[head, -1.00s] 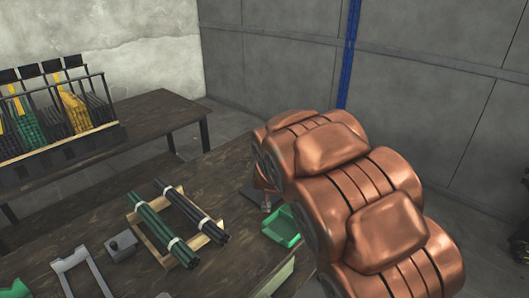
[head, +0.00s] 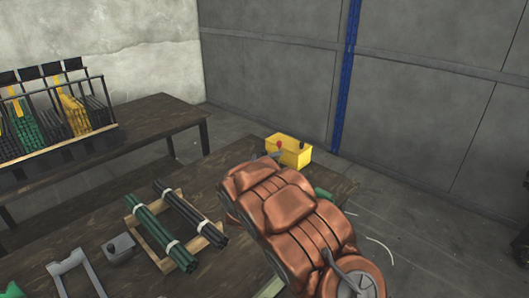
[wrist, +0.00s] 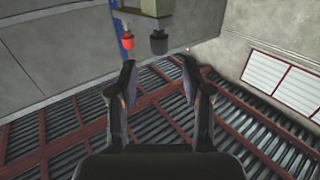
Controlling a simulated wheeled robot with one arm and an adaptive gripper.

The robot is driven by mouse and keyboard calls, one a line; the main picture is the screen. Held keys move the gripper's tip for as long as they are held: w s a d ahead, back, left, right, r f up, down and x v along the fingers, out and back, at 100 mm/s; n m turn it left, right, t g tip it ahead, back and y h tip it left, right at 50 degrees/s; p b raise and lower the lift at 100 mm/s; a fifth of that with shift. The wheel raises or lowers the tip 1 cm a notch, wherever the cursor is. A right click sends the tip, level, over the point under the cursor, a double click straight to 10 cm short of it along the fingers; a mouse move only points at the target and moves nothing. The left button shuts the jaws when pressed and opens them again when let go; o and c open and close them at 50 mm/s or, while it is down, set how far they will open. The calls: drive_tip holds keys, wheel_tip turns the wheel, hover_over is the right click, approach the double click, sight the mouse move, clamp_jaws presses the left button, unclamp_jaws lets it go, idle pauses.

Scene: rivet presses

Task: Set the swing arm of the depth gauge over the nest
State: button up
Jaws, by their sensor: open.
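My gripper (wrist: 158,68) is open in the wrist view, with nothing between its two dark fingers. Beyond the fingertips, at the top of that view, a red knob (wrist: 128,43) and a black knob (wrist: 158,44) hang from a pale block cut off by the picture edge. In the head view my copper-coloured arm covers the right part of the table, and the gripper is mostly hidden behind it. I cannot make out the depth gauge, its swing arm or the nest for certain in either view.
A yellow box (head: 289,151) with a red knob stands at the table's far edge, beyond my arm. Green and black rod bundles lie on a wooden rack (head: 133,205). A grey block (head: 119,250) and a grey frame (head: 72,268) are nearby. A second table (head: 160,115) stands behind.

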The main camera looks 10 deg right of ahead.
sight(264, 153)
drive_tip(key=shift+p+x, duration=0.7)
drive_tip(key=shift+x, duration=2.65)
drive_tip(key=shift+c, duration=0.4)
clamp_jaws()
